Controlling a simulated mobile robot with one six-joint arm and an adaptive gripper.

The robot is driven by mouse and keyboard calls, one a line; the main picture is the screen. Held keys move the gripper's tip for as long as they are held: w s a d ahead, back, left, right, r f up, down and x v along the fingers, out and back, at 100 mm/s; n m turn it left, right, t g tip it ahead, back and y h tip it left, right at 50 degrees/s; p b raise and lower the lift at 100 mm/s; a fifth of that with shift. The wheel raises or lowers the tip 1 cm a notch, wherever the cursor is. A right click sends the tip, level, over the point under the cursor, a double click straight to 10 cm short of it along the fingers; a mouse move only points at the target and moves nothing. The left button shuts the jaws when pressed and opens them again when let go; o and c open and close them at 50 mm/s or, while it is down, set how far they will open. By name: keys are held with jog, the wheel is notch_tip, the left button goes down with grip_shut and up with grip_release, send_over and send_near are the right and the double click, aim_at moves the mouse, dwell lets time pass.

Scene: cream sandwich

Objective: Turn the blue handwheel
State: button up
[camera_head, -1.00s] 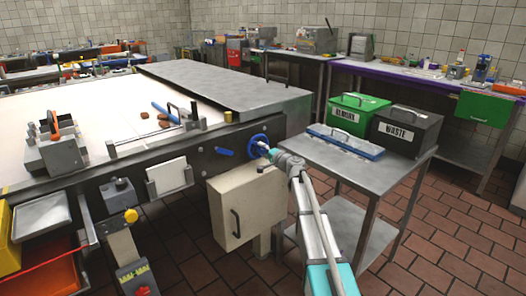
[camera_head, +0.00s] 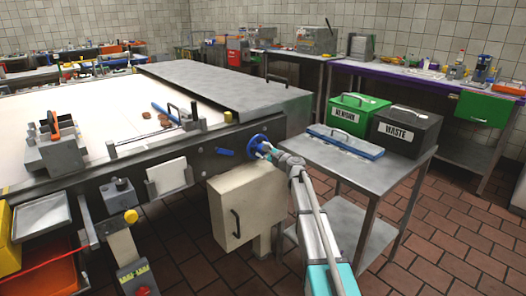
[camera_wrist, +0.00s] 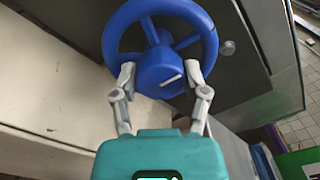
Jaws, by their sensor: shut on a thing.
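The blue handwheel (camera_head: 257,144) is mounted on the dark side panel of the long machine, near its right corner. In the wrist view the handwheel (camera_wrist: 204,22) fills the top middle, with its rim, spokes and round hub showing. A pale mark lies on the hub. My gripper (camera_wrist: 160,84) has one finger on each side of the hub's lower part and is shut on it. In the head view my gripper (camera_head: 268,152) reaches the wheel from the lower right and partly covers it.
A blue handle (camera_head: 225,152) sticks out just left of the wheel. A beige cabinet (camera_head: 250,212) hangs below. To the right, a metal cart (camera_head: 335,165) carries a blue-lidded tray (camera_head: 345,142), a green bin (camera_head: 352,118) and a dark waste bin (camera_head: 405,133).

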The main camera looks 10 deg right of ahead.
jog(key=shift+w+m, duration=0.1)
jog(key=shift+m, duration=2.1)
jog(key=o, duration=1.1)
jog(key=shift+o, duration=0.2)
jog(key=v, duration=1.2)
